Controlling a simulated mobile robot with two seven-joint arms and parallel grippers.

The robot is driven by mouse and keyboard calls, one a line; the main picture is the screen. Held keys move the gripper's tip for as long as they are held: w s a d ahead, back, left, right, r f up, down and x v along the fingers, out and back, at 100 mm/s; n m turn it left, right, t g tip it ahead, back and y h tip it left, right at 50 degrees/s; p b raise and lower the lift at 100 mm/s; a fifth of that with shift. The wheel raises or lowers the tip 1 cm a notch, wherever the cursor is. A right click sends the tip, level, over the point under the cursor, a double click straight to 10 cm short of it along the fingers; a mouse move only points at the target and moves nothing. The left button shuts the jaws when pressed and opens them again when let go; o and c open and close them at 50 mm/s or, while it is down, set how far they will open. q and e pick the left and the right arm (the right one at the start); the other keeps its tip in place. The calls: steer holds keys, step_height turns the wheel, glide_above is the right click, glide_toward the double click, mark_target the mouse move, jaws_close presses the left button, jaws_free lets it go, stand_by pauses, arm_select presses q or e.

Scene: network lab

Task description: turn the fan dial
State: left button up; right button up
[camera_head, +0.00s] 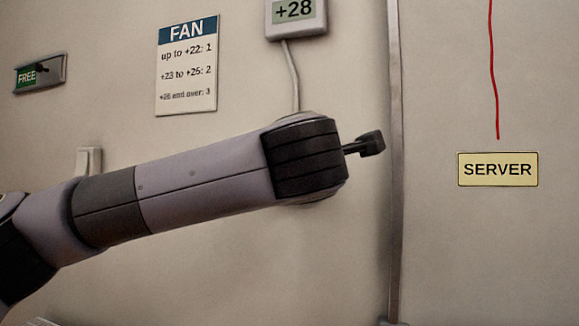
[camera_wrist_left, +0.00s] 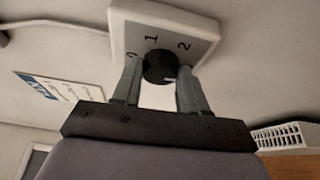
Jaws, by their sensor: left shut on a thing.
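The fan dial is a black round knob (camera_wrist_left: 158,66) with a short white mark, on a white wall plate (camera_wrist_left: 203,35). In the left wrist view a 1 and a 2 are readable on the plate; another figure at the left is unclear. My left gripper (camera_wrist_left: 160,76) has one finger on each side of the knob and is shut on it. In the head view my left arm reaches in from the left and hides the knob and the fingers. A FAN sign (camera_head: 187,66) lists up to +22: 1, +23 to +25: 2, +26 and over: 3. A display (camera_head: 296,16) reads +28.
A cable (camera_head: 294,75) runs down from the display behind my arm. A FREE sign (camera_head: 40,74) is at the left and a small pale wall fitting (camera_head: 88,160) below it. Right of a vertical edge (camera_head: 396,200) are a SERVER label (camera_head: 498,169) and a red line (camera_head: 493,80).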

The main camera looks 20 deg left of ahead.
arm_select(q)
steer(key=o, duration=1.1)
steer(key=shift+c, duration=0.2)
arm_select(e)
steer(key=shift+s, duration=0.1)
arm_select(q)
steer(key=shift+s, duration=0.1)
arm_select(e)
steer(key=shift+f, duration=0.1)
arm_select(q)
steer(key=v, duration=0.7)
arm_select(e)
steer(key=shift+a+r, duration=0.2)
steer(key=shift+r, duration=0.1)
steer(key=shift+w, duration=0.2)
